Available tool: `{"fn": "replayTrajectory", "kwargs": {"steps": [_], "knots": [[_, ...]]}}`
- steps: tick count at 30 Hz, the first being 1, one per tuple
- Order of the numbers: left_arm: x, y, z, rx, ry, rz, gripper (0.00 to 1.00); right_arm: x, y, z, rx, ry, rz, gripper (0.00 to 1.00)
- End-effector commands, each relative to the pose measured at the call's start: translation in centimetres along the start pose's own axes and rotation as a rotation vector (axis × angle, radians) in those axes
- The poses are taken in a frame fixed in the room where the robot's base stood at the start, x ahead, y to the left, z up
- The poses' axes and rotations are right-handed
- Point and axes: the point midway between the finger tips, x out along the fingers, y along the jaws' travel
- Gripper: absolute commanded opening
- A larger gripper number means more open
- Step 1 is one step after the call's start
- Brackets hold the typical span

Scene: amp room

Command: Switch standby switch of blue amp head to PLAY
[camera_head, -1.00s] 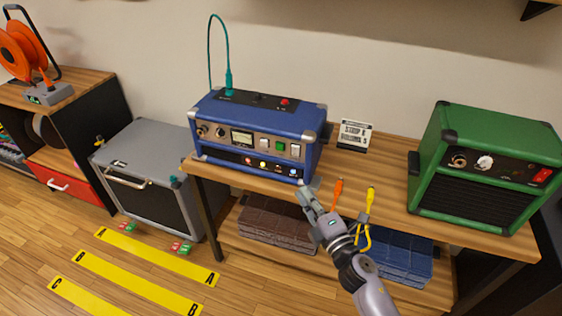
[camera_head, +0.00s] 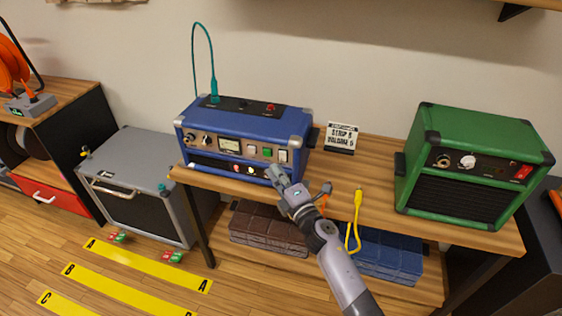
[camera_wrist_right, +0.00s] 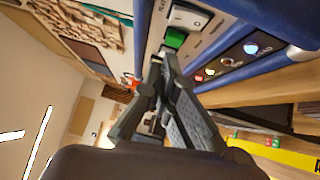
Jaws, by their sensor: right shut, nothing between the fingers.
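The blue amp head (camera_head: 250,121) stands on the wooden table at the centre left of the head view. Its front panel has knobs, a small meter (camera_head: 229,145), a green switch (camera_head: 267,152) and a white switch (camera_head: 283,155). In the right wrist view, the white rocker switch (camera_wrist_right: 187,18) and the green switch (camera_wrist_right: 175,38) sit just beyond my fingertips. My right gripper (camera_head: 275,172) is shut and empty, close in front of the panel's lower right part. I cannot tell if it touches. The panel lettering is too small to read surely. My left gripper is not in view.
A green amp (camera_head: 467,165) stands at the table's right. A sign (camera_head: 341,137) stands behind the gripper. Orange and yellow cables (camera_head: 357,205) lie by my right arm. Colored lights (camera_wrist_right: 250,48) line the amp's lower panel.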

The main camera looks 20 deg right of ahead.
Motion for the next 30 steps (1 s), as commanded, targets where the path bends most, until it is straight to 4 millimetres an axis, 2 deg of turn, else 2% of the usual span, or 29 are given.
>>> {"fn": "replayTrajectory", "kwargs": {"steps": [3,8,21,25,29,30], "knots": [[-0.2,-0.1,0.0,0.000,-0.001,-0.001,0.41,1.4,0.1,1.5,-0.001,-0.002,0.000,0.00],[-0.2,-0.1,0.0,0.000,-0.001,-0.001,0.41,2.4,0.0,2.6,-0.002,-0.001,0.000,0.00],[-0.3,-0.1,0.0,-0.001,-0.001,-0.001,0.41,2.7,0.0,2.9,0.000,0.000,0.000,0.00],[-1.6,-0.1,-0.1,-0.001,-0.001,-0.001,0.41,2.9,0.6,3.1,0.015,0.000,-0.015,0.00],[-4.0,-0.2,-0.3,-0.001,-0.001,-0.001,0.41,3.3,1.2,3.5,0.049,0.002,-0.052,0.00],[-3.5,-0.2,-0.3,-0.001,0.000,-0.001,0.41,3.3,0.5,3.4,0.054,0.002,-0.056,0.00]]}}
